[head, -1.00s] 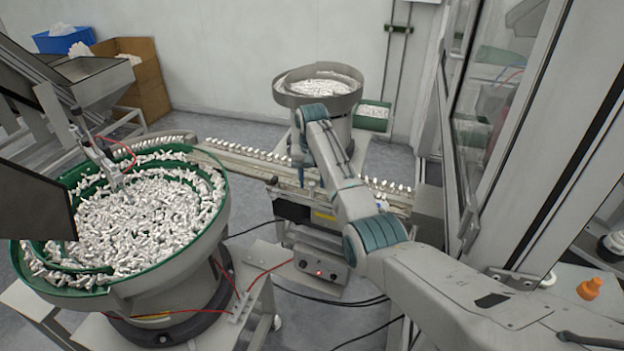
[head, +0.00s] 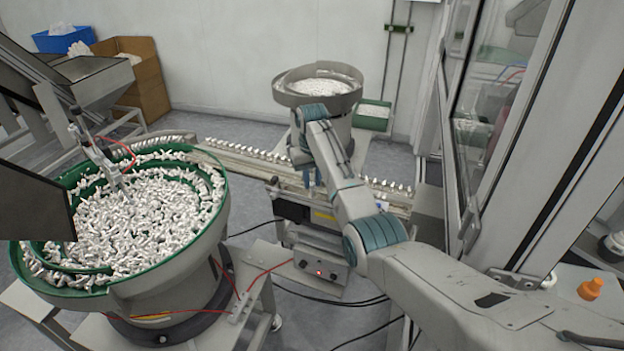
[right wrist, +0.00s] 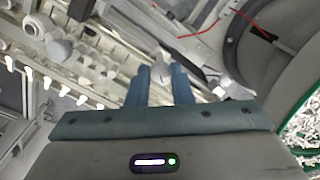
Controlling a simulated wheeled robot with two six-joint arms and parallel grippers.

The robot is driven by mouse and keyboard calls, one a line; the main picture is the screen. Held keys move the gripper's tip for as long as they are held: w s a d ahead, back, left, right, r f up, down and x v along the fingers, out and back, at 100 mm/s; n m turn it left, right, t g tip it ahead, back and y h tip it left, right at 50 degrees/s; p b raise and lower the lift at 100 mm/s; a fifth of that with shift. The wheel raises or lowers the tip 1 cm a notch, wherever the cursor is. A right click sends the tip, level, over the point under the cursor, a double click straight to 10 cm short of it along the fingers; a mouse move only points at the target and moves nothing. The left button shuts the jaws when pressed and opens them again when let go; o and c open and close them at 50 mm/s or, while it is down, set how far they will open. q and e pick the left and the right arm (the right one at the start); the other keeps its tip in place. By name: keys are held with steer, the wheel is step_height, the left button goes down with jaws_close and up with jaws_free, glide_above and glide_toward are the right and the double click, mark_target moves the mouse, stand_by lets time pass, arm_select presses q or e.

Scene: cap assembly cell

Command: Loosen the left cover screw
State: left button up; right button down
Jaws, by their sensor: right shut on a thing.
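My right gripper (head: 309,180) reaches down over the conveyor rail in the head view, and the arm and wrist hide most of what is under it. In the right wrist view its two blue fingers (right wrist: 160,88) are close together, shut on a small pale knob-like piece, which appears to be the left cover screw (right wrist: 160,70). The screw's lower part and thread cannot be made out. The screw cannot be told apart in the head view. My left gripper is in neither view.
A conveyor rail (head: 238,156) carries a row of white caps. A large green-rimmed bowl feeder (head: 190,265) full of white parts stands at left, a smaller grey bowl (head: 290,97) behind. A control box (head: 320,268) sits below the rail. A glazed enclosure (head: 540,130) is close at right.

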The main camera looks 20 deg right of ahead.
mark_target(313, 184)
steer(key=n, duration=1.3)
steer(key=shift+w+d+r+n, duration=0.1)
steer(key=shift+n, duration=0.3)
stand_by(0.4)
steer(key=c, duration=1.3)
jaws_free()
step_height(313, 184, up, 11)
steer(key=shift+f, duration=0.15)
steer(key=shift+f, duration=0.1)
